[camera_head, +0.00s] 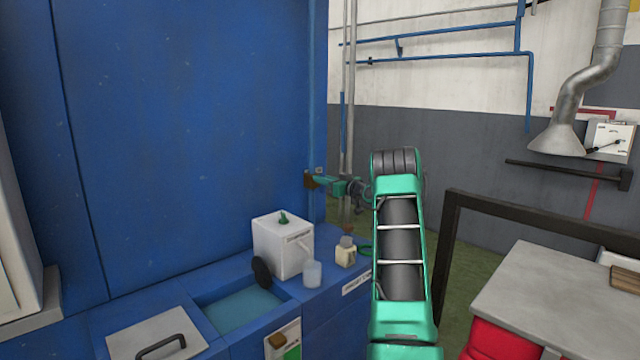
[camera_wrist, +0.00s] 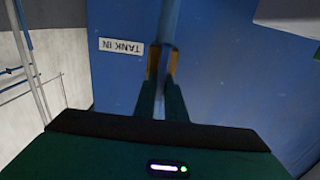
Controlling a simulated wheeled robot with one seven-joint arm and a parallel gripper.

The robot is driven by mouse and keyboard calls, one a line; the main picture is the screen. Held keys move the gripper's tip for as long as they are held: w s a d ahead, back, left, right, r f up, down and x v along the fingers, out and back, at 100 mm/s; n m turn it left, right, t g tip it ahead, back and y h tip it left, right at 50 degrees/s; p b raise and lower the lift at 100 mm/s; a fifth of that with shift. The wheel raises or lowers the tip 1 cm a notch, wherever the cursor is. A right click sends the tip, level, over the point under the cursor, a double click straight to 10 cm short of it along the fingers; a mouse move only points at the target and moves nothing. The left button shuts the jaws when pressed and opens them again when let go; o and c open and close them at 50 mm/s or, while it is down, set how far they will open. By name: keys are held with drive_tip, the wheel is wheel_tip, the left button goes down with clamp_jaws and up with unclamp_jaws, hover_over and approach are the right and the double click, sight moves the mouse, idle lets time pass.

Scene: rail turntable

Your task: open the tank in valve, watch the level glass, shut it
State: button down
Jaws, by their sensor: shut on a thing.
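My gripper (camera_head: 318,181) is at the blue cabinet wall in the head view, beside a vertical blue pipe. In the wrist view the fingers of my gripper (camera_wrist: 162,62) are closed, with orange pads on either side of a narrow blue part. A white label (camera_wrist: 122,47) reading TANK IN, upside down, is just left of the fingers. The gripped part is at the tank in valve; the fingers hide most of it, and its open or shut position cannot be told. I cannot make out a level glass in either view.
A counter carries a white box (camera_head: 283,245) with a green knob, a translucent cup (camera_head: 312,274) and a cream bottle (camera_head: 346,254). A water basin (camera_head: 240,308) and a lid (camera_head: 155,335) are in front. A dark rail (camera_head: 520,208) and grey table (camera_head: 545,300) stand right of my arm.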

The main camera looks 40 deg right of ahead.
drive_tip(key=n, duration=0.5)
drive_tip(key=shift+a+f, duration=0.15)
drive_tip(key=shift+a, duration=0.25)
drive_tip(key=c, duration=1.8)
unclamp_jaws()
drive_tip(key=shift+s, duration=0.1)
drive_tip(key=s, duration=1)
drive_tip(key=shift+s, duration=0.25)
